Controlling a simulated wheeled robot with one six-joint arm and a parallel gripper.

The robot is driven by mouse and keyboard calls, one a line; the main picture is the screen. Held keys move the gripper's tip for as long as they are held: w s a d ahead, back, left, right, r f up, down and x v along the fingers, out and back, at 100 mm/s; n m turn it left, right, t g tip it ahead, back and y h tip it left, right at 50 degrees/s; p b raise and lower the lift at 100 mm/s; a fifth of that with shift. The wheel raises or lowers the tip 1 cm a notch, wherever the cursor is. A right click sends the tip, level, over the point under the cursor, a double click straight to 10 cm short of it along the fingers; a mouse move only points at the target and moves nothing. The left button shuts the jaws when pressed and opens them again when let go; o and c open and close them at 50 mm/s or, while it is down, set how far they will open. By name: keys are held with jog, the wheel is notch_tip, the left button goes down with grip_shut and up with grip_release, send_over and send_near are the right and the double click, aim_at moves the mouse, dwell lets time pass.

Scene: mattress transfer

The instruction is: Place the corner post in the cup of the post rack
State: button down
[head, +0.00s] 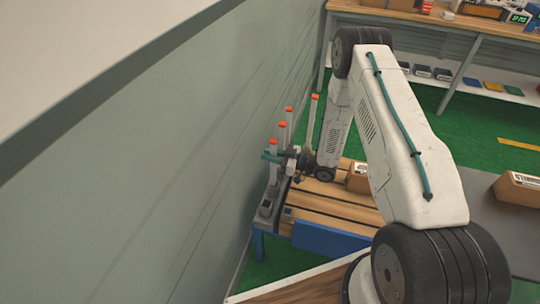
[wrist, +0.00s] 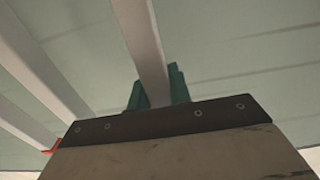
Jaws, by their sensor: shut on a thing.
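Several slim grey posts with orange tips stand at the left edge of a wooden bench in the head view. My gripper (head: 270,157) has teal fingers and is shut on the nearest one, the corner post (head: 273,173), just below its orange tip. In the wrist view the grey post (wrist: 146,45) runs between the teal fingers (wrist: 158,92). The post looks upright; its foot is hard to make out. A grey block with a dark top, which looks like a cup of the post rack (head: 265,209), is at the near end of the row.
Other posts (head: 289,125) stand close behind the held one, and two show at the left in the wrist view (wrist: 40,65). The wall (head: 170,160) is close on the left. A box (head: 358,178) lies on the slatted bench (head: 335,208).

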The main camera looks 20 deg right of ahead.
jog(key=c, duration=1.3)
grip_release()
jog(key=shift+f, duration=0.1)
